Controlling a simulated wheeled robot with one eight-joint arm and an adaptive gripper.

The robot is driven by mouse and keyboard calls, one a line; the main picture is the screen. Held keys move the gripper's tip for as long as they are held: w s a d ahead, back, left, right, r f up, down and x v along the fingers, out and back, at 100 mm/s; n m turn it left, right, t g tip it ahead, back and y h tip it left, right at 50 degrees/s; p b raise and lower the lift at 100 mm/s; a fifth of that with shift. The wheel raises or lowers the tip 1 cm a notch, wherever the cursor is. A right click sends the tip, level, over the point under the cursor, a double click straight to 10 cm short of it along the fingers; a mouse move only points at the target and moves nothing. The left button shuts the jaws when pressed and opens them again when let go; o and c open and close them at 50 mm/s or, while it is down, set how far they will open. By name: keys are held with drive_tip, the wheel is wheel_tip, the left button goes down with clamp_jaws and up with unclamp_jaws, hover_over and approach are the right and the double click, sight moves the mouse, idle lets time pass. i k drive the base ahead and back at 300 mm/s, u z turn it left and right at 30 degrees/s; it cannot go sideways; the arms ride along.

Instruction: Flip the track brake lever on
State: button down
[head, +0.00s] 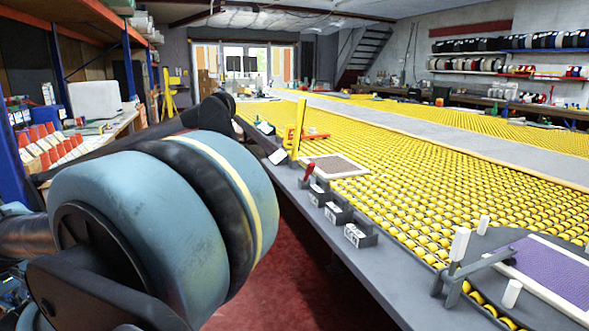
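Several small control boxes line the near edge of the roller table. One carries a red lever (309,172), standing up and slightly tilted. Boxes with white faces (338,213) sit nearer along the same edge. A tall yellow upright bar (299,128) stands behind the red lever. A grey bracket with white upright handles (459,245) is at the lower right. I cannot read any label, so I cannot tell which is the track brake lever or whether it is on. My arm fills the left side, apart from these controls; no gripper fingers show.
The long table (450,180) is covered with yellow rollers. A framed beige mat (336,166) and a purple mat (555,272) lie on it. Red floor (285,275) is clear beside the table. Shelving and a bench with a white box (95,100) stand at left.

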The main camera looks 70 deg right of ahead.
sight(310, 168)
drive_tip(key=u, duration=0.05)
drive_tip(key=i, duration=1.8)
drive_tip(key=z, duration=4.05)
drive_tip(key=i, duration=1.05)
